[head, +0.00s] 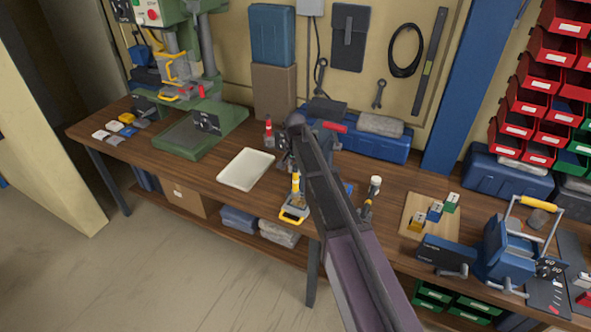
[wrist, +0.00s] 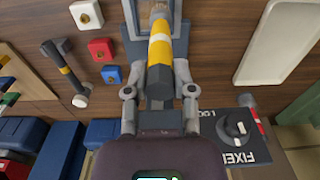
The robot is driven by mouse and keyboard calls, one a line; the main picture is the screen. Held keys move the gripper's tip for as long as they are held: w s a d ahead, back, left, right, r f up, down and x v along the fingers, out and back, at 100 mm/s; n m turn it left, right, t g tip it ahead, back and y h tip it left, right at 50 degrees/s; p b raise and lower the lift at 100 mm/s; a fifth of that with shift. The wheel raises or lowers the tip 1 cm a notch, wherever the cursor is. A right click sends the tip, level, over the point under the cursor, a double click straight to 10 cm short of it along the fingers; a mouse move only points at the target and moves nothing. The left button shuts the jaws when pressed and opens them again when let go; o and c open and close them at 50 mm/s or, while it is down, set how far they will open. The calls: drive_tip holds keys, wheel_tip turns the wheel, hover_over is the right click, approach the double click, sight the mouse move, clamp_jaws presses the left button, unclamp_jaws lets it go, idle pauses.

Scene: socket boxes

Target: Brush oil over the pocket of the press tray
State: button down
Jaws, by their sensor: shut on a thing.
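My gripper (wrist: 159,92) is shut on the grey-and-yellow handle of a brush (wrist: 160,48). In the head view the brush's yellow handle (head: 296,184) stands nearly upright below the end of my arm. The press tray (head: 293,214), grey with a yellow edge, lies under the brush at the bench's front edge. In the wrist view a grey rim of the tray (wrist: 127,12) shows behind the brush. The bristles and most of the pocket are hidden, so I cannot tell whether they touch.
A white tray (head: 246,169) lies to the left. In the wrist view, red, white and blue blocks (wrist: 101,48) and a dark box marked FIXED (wrist: 233,138) are near. A green press (head: 200,125) stands at the far left.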

drive_tip(key=shift+r+p, duration=1.85)
drive_tip(key=shift+r, duration=0.4)
